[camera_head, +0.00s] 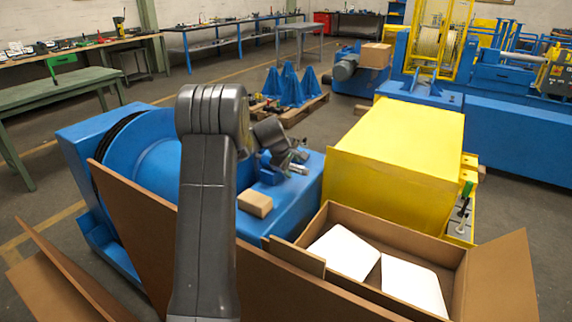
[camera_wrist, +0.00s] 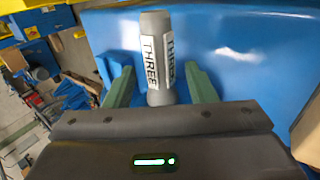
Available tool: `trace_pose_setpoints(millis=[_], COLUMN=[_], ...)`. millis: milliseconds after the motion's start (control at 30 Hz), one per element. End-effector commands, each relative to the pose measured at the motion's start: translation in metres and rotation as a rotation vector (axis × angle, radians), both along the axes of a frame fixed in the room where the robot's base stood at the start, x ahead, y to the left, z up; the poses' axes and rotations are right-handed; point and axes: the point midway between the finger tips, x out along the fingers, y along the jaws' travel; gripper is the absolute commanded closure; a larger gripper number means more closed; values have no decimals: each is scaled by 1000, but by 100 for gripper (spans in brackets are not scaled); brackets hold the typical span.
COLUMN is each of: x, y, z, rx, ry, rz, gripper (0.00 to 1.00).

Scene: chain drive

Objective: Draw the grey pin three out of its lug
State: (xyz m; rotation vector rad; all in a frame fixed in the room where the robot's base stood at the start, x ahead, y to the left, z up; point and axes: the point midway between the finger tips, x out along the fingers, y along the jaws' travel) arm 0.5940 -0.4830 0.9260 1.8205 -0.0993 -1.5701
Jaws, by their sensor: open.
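The grey pin three (camera_wrist: 157,45) shows in the wrist view as a grey cylinder with a white label reading THREE, in front of a blue surface. My gripper (camera_wrist: 158,75) is open, with one green finger on each side of the pin's lower part in the picture. Gaps show between the fingers and the pin. In the head view my arm hides much of this area. Small metal parts (camera_head: 297,160) show beside my wrist above the blue machine (camera_head: 300,190), but I cannot tell which is the pin.
A small cardboard block (camera_head: 255,203) lies on the blue machine. A large open cardboard box (camera_head: 455,268) with white sheets stands in front. A yellow housing (camera_head: 400,140) rises to the right. Blue stands (camera_head: 290,88) on a pallet are behind.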

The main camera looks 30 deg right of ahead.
Motion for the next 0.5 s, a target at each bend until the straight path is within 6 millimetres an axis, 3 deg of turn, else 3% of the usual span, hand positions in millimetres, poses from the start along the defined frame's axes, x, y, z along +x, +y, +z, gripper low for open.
trace_pose_setpoints(millis=[367, 500], x=[1, 1], y=[-2, -2], z=[-4, -4], rx=[0, 0], ry=[0, 0], rz=[0, 0], gripper=[50, 77])
